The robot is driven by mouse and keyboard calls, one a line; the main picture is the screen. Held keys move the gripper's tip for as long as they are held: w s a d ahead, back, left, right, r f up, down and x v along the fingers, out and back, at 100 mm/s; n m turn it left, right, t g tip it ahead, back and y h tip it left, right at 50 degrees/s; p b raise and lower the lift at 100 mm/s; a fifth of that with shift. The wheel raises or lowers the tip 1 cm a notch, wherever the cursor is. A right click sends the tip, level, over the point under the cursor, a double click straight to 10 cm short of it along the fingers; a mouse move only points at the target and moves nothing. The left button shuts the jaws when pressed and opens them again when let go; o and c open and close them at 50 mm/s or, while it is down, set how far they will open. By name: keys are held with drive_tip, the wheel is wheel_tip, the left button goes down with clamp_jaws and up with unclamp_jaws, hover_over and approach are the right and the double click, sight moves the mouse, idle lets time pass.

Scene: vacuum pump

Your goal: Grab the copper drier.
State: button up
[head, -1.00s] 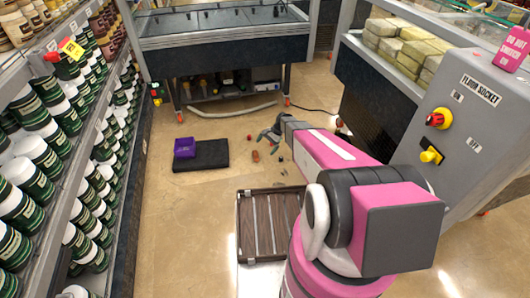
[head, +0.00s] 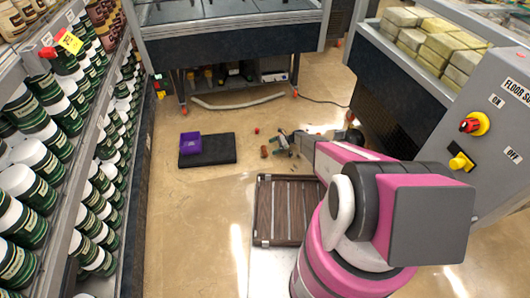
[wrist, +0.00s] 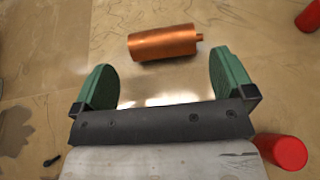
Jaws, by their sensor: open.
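The copper drier (wrist: 165,43) is a short copper-coloured cylinder with a small stub on its right end. In the wrist view it lies on its side on the floor, just beyond the fingertips and roughly across the gap between them. In the head view it is a small brown shape (head: 264,152) on the floor, just left of my gripper (head: 283,142). My gripper's two green fingers (wrist: 163,72) are wide apart with nothing between them. The fingers do not appear to touch the drier.
Red cylinders lie near the right finger (wrist: 285,152) and at the upper right (wrist: 308,17). A small dark screw-like part (wrist: 52,160) is at lower left. A slatted brown tray (head: 262,215) lies nearer me.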

sight(264, 149)
drive_tip(key=shift+x, duration=3.35)
drive_tip(key=shift+r, duration=0.1)
drive_tip(key=c, duration=0.8)
